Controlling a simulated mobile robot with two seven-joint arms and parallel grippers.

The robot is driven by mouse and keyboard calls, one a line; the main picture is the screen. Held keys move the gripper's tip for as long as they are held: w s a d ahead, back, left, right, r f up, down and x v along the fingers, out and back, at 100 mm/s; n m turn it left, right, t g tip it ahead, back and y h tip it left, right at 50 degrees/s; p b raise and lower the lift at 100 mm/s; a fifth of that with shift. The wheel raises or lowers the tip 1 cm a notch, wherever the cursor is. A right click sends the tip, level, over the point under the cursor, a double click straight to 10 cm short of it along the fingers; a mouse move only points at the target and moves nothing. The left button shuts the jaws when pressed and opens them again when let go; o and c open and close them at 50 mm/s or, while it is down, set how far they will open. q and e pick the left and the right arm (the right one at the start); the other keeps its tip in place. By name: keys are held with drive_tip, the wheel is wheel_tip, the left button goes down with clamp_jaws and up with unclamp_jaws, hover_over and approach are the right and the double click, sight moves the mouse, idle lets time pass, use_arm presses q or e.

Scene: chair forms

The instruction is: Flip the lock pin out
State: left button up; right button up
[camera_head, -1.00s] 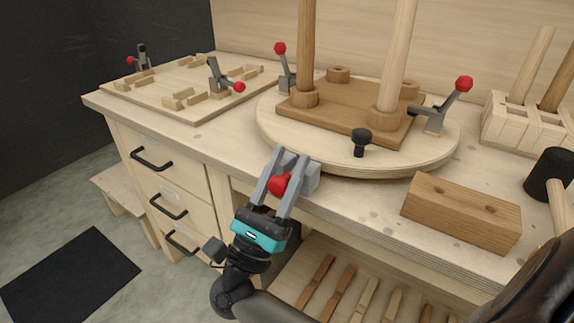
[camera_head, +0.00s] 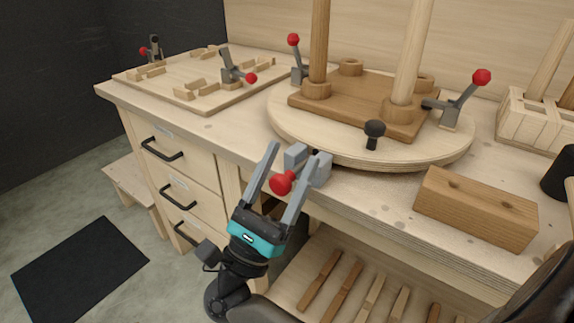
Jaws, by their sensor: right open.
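The lock pin shows as a red ball knob (camera_head: 281,183) beside a grey block (camera_head: 319,170) at the front edge of the workbench, below the round turntable (camera_head: 350,150). A smaller grey piece (camera_head: 296,156) shows just behind the knob. My right gripper (camera_head: 297,156) has a teal band and two grey fingers. It is open, with its fingers spread on either side of the red knob. I cannot tell whether a finger touches the knob. The pin's shaft is mostly hidden. My left gripper is not in view.
A black knob (camera_head: 373,134) stands at the turntable's front rim. A brown board with upright legs and red-tipped clamps sits on the turntable. A wooden block (camera_head: 475,209) with two holes lies on the bench at right. Drawers with black handles (camera_head: 162,149) are at left.

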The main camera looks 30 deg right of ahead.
drive_tip(key=v, duration=0.4)
drive_tip(key=shift+a+f, duration=0.25)
drive_tip(key=shift+f, duration=0.1)
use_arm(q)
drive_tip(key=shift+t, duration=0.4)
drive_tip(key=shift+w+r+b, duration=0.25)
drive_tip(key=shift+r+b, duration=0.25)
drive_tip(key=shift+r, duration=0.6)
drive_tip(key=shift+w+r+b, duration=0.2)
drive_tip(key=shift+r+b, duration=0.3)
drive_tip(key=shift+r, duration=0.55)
use_arm(e)
approach(276, 191)
drive_tip(key=shift+v, duration=0.8)
drive_tip(key=shift+r, duration=0.1)
